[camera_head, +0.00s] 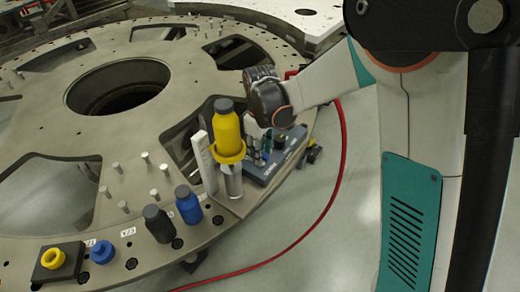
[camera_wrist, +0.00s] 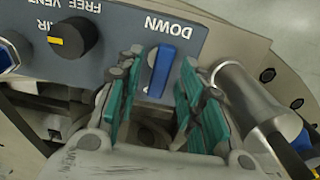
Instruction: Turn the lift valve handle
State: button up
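In the wrist view, a blue handle (camera_wrist: 161,70) stands on a grey-blue valve panel (camera_wrist: 115,37), beside the label DOWN. My gripper (camera_wrist: 158,68) is open. Its teal-padded fingers lie to the left and right of the handle, with a visible gap on each side. The handle points roughly along the fingers. In the head view, the panel (camera_head: 259,178) sits at the right edge of the turret plate, and my gripper (camera_head: 261,152) is over it. The handle is too small and covered to make out clearly there.
A yellow bottle-like part (camera_head: 228,135) on a metal post stands close left of my gripper. Black (camera_head: 158,225) and blue (camera_head: 188,207) parts stand nearer the front. A black knob (camera_wrist: 74,38) is left of the handle. A red hose (camera_head: 335,185) runs along the floor.

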notch_tip(320, 180, up, 12)
dwell(0.6)
